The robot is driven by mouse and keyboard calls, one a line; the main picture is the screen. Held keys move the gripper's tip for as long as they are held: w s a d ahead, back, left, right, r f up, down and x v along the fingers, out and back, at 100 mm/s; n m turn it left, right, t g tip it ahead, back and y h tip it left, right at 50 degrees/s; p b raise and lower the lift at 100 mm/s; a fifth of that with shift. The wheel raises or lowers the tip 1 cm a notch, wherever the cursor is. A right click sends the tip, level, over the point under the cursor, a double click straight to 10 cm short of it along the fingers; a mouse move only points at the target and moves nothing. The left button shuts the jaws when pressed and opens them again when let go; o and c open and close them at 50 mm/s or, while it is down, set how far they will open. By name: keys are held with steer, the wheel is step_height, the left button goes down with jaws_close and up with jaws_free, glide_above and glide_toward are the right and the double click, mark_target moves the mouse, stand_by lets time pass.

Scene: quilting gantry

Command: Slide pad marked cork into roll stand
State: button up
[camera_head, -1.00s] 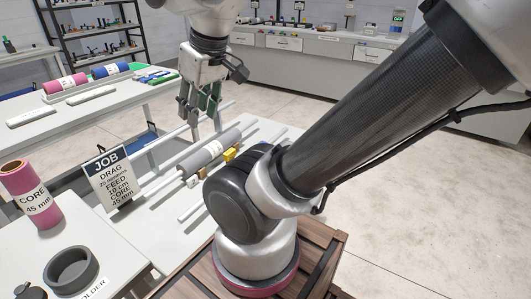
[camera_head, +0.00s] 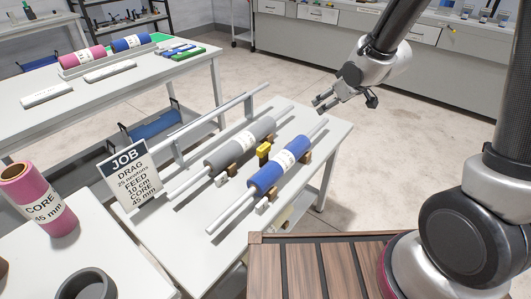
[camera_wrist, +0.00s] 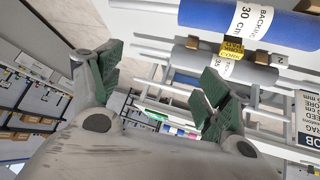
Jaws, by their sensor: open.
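A small yellow block (camera_head: 264,150) sits between a grey roll (camera_head: 236,143) and a blue roll (camera_head: 279,168) on the roll stand. In the wrist view the yellow block (camera_wrist: 232,48) bears small lettering that looks like "CORK", beside the blue roll labelled "BACKING 30 CM" (camera_wrist: 290,25). The stand has long pale rods (camera_head: 222,222) and brown wooden blocks (camera_head: 222,180) by the rolls. My gripper (camera_head: 322,103) is open and empty, in the air past the table's right edge. Its green finger pads (camera_wrist: 220,88) are spread apart.
A JOB sign (camera_head: 128,172) stands left of the rolls. A pink core (camera_head: 38,200) and a dark ring holder (camera_head: 85,288) are on the near left table. A back table (camera_head: 130,95) holds more rolls. Open floor lies to the right.

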steer(key=a+f+n+y, duration=0.2)
steer(key=a+f+y, duration=0.1)
steer(key=a+f, duration=0.55)
steer(key=n+g+y, duration=0.1)
steer(key=y, duration=0.1)
glide_toward(264, 146)
steer(key=shift+w+a+f, duration=0.25)
steer(key=shift+w+f, duration=0.2)
steer(key=shift+f, duration=0.05)
steer(key=shift+w+a+f, duration=0.25)
steer(key=shift+w+f, duration=0.2)
steer(key=shift+f, duration=0.05)
steer(key=x, duration=0.7)
steer(key=shift+s+a+f, duration=0.1)
steer(key=shift+s+a, duration=0.05)
steer(key=shift+a, duration=0.4)
steer(key=c, duration=1.2)
